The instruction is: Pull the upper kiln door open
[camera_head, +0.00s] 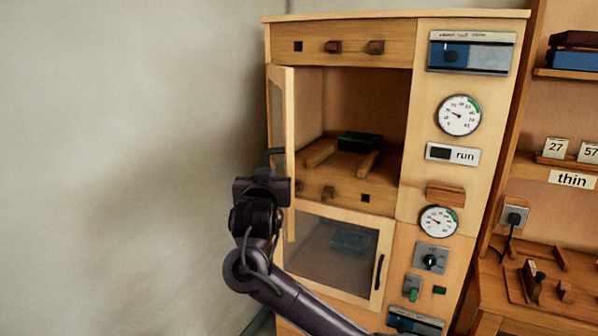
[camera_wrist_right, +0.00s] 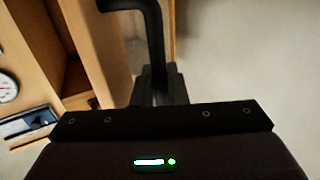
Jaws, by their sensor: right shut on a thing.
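The upper kiln door (camera_head: 288,110) stands swung wide open on the left side of the kiln, seen nearly edge-on. It also shows in the right wrist view as a pale wooden frame (camera_wrist_right: 97,45). My right gripper (camera_head: 266,174) is at the door's outer face, shut on its black handle (camera_head: 273,153). The dark bent handle (camera_wrist_right: 152,35) runs down between the fingers in the right wrist view. The upper chamber (camera_head: 375,100) is exposed, with a dark green block (camera_head: 359,142) on wooden rails inside. My left gripper is not in view.
The lower kiln door (camera_head: 335,211), with a glass pane, is closed below. Gauges, a run sign (camera_head: 452,154) and switches line the kiln's right panel. A wooden shelf unit (camera_head: 540,200) stands at right. A bare wall (camera_head: 120,150) fills the left.

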